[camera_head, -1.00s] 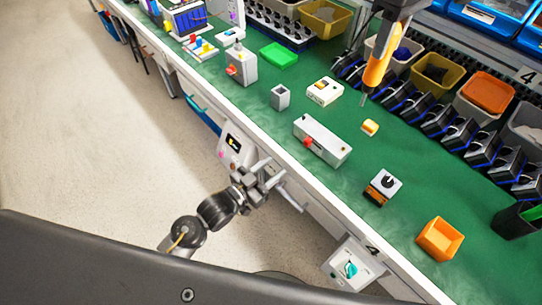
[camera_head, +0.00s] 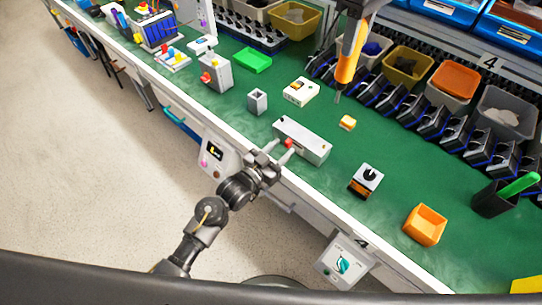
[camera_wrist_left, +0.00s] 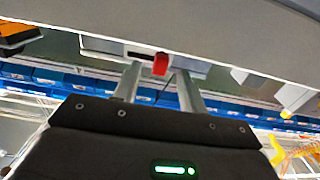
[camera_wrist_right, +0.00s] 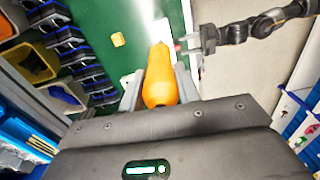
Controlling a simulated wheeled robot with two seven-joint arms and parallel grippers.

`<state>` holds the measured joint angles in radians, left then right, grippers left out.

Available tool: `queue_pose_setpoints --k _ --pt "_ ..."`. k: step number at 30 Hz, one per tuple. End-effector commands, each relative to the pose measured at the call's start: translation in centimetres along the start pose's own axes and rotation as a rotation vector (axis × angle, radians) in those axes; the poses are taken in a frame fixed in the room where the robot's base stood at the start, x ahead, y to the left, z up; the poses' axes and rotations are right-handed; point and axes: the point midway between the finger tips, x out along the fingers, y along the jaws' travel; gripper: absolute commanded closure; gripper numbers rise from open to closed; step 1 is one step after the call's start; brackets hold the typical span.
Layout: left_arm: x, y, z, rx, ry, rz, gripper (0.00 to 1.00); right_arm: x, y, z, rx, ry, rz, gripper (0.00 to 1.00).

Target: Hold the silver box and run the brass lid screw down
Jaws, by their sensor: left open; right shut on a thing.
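The silver box (camera_head: 308,143) is a long pale block lying on the green bench, with a red knob (camera_head: 289,143) on its near side. My left gripper (camera_head: 280,153) is open at the bench's front edge, close to that knob. In the left wrist view the red knob (camera_wrist_left: 160,64) shows between the spread fingertips, with no visible grip on it. My right gripper (camera_head: 362,8) is shut on the orange screwdriver (camera_head: 350,52), which hangs tip down above the bench behind the box. Its orange handle (camera_wrist_right: 158,78) fills the right wrist view's jaws.
A small yellow block (camera_head: 347,123), a black-knob switch (camera_head: 366,179), an orange bin (camera_head: 425,225) and a cream box (camera_head: 301,91) stand around the silver box. A grey square tube (camera_head: 257,101) is to its left. Bins line the back.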

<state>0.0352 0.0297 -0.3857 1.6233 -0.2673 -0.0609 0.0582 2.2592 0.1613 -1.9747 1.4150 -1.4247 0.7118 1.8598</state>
Motion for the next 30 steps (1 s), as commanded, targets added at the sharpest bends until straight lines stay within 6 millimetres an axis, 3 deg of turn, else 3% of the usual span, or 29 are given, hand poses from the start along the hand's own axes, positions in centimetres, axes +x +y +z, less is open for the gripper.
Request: queue_pose_setpoints --k 13,23,26,27,30 --pt "0.94 0.05 -0.05 0.000 0.000 0.001 0.58 -0.07 0.00 -0.02 0.000 0.001 0.000 1.00" --pt "0.91 0.04 -0.04 0.000 0.000 0.001 1.00 -0.07 0.00 -0.01 0.000 0.001 0.000 1.00" --pt "0.91 0.03 -0.03 0.000 0.000 0.001 1.00 -0.07 0.00 -0.01 0.000 0.001 0.000 1.00" --pt "0.91 0.03 -0.03 0.000 0.000 0.001 0.86 -0.07 0.00 -0.02 0.000 0.001 0.000 1.00" --pt "0.91 0.03 -0.03 0.000 0.000 0.001 0.99 -0.07 0.00 -0.01 0.000 0.001 0.000 1.00"
